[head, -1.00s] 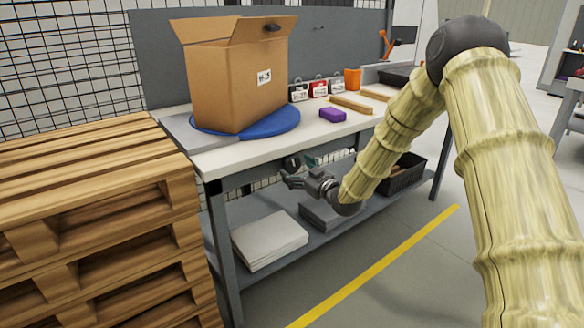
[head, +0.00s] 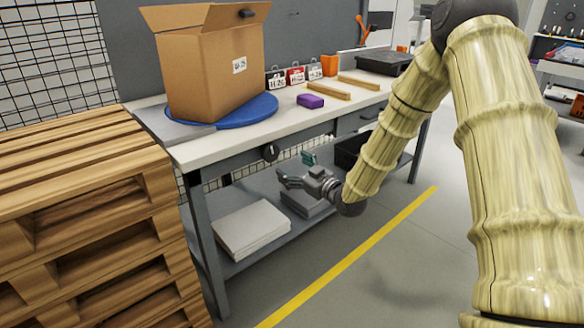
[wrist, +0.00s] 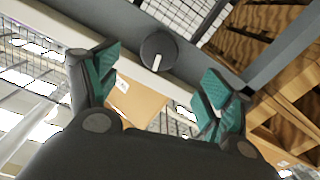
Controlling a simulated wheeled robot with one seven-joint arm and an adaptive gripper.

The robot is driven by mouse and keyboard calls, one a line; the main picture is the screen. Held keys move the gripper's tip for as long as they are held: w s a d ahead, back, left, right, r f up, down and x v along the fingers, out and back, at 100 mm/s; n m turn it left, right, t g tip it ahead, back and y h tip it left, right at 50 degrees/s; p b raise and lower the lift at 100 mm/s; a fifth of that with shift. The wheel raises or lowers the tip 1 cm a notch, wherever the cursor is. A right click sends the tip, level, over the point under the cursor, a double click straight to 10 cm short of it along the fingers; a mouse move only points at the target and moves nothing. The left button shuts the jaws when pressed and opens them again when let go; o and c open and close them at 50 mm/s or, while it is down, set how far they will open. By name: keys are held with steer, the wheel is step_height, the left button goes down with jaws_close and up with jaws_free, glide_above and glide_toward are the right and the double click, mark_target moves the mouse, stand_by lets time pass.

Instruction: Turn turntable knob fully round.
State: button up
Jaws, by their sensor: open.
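A dark round knob (head: 270,152) sits on the front edge rail of the workbench, below the blue turntable (head: 250,113). In the wrist view the knob (wrist: 158,52) has a pale pointer line and shows beyond and between the fingertips. My gripper (head: 295,170) is open and empty, a little below and to the right of the knob in the head view, and apart from it. Its teal finger pads also show in the wrist view (wrist: 160,85). A cardboard box (head: 205,75) with open flaps stands on the turntable.
A stack of wooden pallets (head: 80,215) stands left of the workbench (head: 215,150). A purple block (head: 310,101) and wooden strips (head: 328,91) lie on the top. The lower shelf holds a white stack (head: 250,228) and a black bin (head: 350,150). Floor in front is clear.

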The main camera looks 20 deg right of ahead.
mark_target(273, 154)
steer(key=shift+m+g+y, duration=0.3)
steer(key=shift+m+y, duration=0.2)
steer(key=shift+y, duration=0.2)
steer(key=b+x, duration=0.2)
steer(key=x, duration=0.1)
steer(key=b+x, duration=0.1)
steer(key=x, duration=0.3)
steer(key=d+b+x, duration=0.1)
steer(key=b+x, duration=0.1)
steer(key=x, duration=0.2)
steer(key=shift+w+a+r+b, duration=0.1)
steer(key=shift+w+a+b, duration=0.05)
steer(key=shift+w+b, duration=0.25)
steer(key=c, duration=1)
